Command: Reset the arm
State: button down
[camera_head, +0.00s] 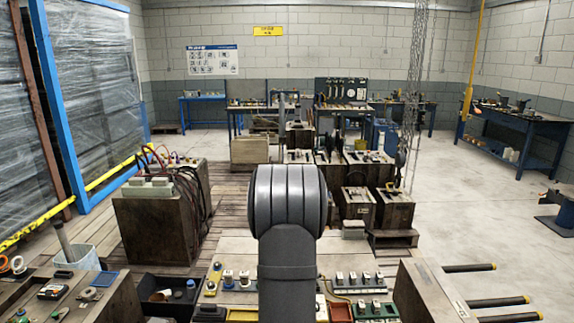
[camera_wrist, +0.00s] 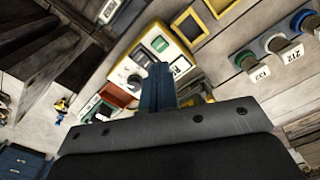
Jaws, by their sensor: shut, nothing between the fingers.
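My gripper (camera_wrist: 158,82) shows in the wrist view as dark blue fingers pressed together, with nothing between them. They reach out over a wooden bench top (camera_wrist: 235,85), and I cannot tell their height above it. In the head view my grey arm rises in the middle of the picture, and the gripper itself is hidden behind it. A cream control box (camera_wrist: 150,60) with a green switch and a dark knob lies behind the fingertips in the wrist view.
The bench (camera_head: 238,246) holds several switches and a green block (camera_head: 376,309). A dark bin (camera_head: 168,293) stands to its left. A wooden crate (camera_head: 434,289) with yellow-tipped bars is at right. Cables hang over a brown cabinet (camera_head: 150,225). A chain (camera_head: 412,90) hangs behind.

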jog(key=shift+r, duration=0.1)
jog(key=shift+f, duration=3.55)
jog(key=shift+r, duration=3.95)
jog(key=w+d+r, duration=0.1)
jog(key=w+d, duration=0.1)
jog(key=d, duration=0.7)
